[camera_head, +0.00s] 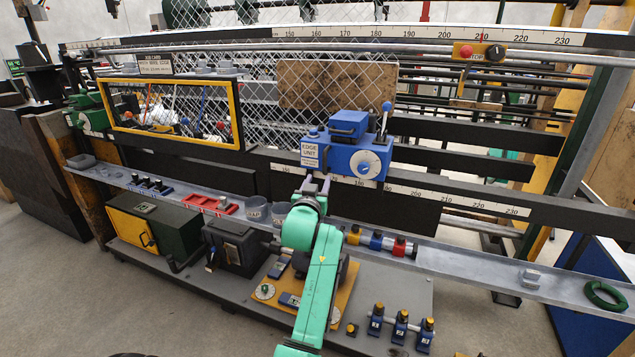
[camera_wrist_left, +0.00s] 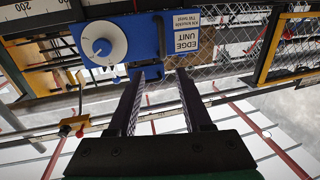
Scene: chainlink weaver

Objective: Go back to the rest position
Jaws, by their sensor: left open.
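My left gripper (camera_head: 316,184) is in front of the weaving machine, at the end of the teal arm. It is open and empty, just below the blue edge unit (camera_head: 345,155) with its white dial and blue-knobbed lever. In the left wrist view the two dark fingers (camera_wrist_left: 158,78) stand apart with nothing between them. The edge unit (camera_wrist_left: 150,38) appears beyond the fingertips there, upside down; I cannot tell the exact gap. My right gripper is not in view.
A grey shelf (camera_head: 460,263) runs along the machine's front with cups, a red tray (camera_head: 208,203) and coloured blocks. Below it a grey platform (camera_head: 403,288) carries a yellow-fronted box (camera_head: 133,231) and blue bottles. A green ring (camera_head: 605,295) lies at the shelf's right end.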

